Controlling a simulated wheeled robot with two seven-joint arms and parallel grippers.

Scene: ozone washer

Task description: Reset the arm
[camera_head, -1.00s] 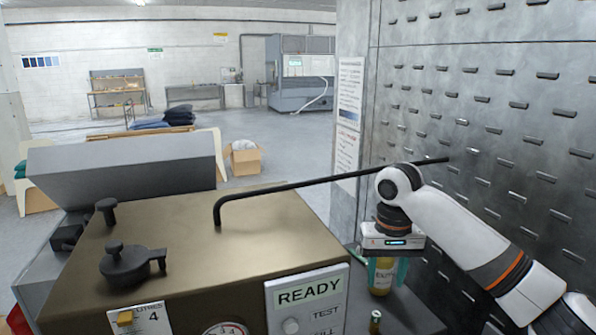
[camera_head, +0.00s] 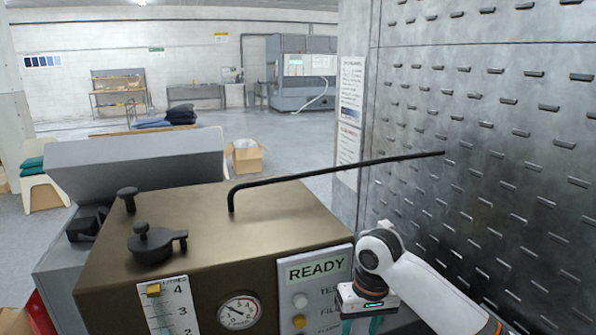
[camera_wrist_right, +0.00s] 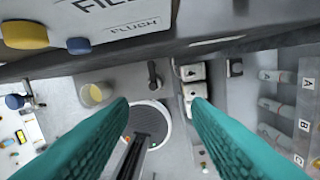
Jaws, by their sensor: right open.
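My right arm comes in from the right in the head view. Its white and black wrist hangs beside the right front of the bronze-topped machine (camera_head: 225,220). My right gripper (camera_head: 362,326) points down, its teal fingers partly cut off by the lower picture edge. In the right wrist view my gripper (camera_wrist_right: 160,105) has its two teal fingers wide apart with nothing held between them. Below them lie a dark rod and a round grey disc (camera_wrist_right: 158,112). My left gripper is not in view.
The machine's READY panel (camera_head: 314,270) is just left of my right wrist. A bent black rod (camera_head: 335,170) extends over its top. A pegged metal wall (camera_head: 480,130) stands to the right. In the wrist view, a yellow-topped container (camera_wrist_right: 95,95) and labelled cylinders (camera_wrist_right: 277,108) lie below.

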